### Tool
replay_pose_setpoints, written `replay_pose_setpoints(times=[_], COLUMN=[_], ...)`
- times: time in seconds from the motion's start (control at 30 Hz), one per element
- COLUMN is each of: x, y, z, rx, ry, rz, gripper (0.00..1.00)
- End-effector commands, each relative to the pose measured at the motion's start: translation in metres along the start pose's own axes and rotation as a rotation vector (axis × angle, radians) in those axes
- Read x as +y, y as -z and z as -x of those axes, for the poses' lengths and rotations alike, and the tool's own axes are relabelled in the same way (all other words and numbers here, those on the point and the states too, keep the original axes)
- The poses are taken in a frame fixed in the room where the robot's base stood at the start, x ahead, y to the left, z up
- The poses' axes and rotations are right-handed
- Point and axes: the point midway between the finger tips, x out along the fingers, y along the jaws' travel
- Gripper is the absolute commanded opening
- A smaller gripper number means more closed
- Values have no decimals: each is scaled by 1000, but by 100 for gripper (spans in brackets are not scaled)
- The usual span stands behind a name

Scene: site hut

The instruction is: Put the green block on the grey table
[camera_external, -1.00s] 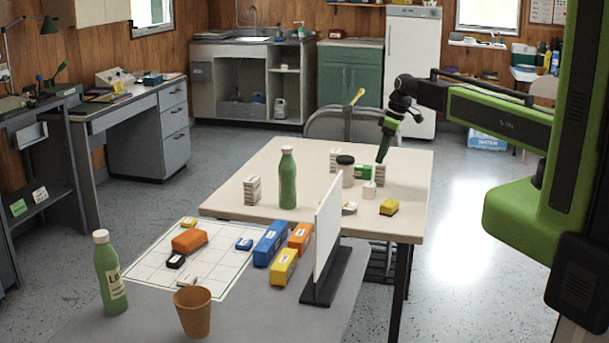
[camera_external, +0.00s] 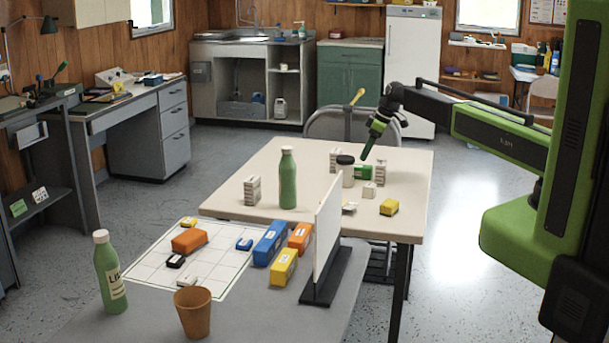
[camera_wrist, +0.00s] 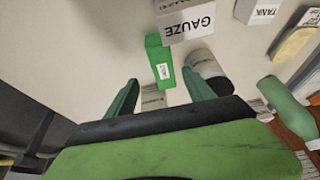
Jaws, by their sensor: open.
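The green block (camera_external: 363,172) stands on the cream table, among small boxes and a jar. In the wrist view the green block (camera_wrist: 160,62) is just ahead of the fingers, beside the gauze box and the jar. My gripper (camera_external: 364,157) is above the block, pointing down at a tilt. In the wrist view my gripper (camera_wrist: 160,87) has its two fingers apart with nothing held. The grey table (camera_external: 262,318) is in the foreground, nearer the external camera.
A white upright panel (camera_external: 327,235) stands on the grey table, with blocks, a gridded mat, a cup and another bottle.

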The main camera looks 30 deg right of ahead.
Motion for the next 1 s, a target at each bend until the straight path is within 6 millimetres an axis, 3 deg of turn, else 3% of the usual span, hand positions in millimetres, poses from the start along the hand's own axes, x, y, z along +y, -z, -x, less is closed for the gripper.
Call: replay_pose_setpoints(times=[0.03,0.07,0.37,0.63,1.0], x=[0,0,-1,-5,-5], y=[-3,-3,0,-1,2], z=[-21,-26,-36,-81,-81], rx=[0,0,0,1,1], ry=[0,0,0,-2,-3], rz=[1,1,0,0,-1], gripper=[62,62,62,62,62])
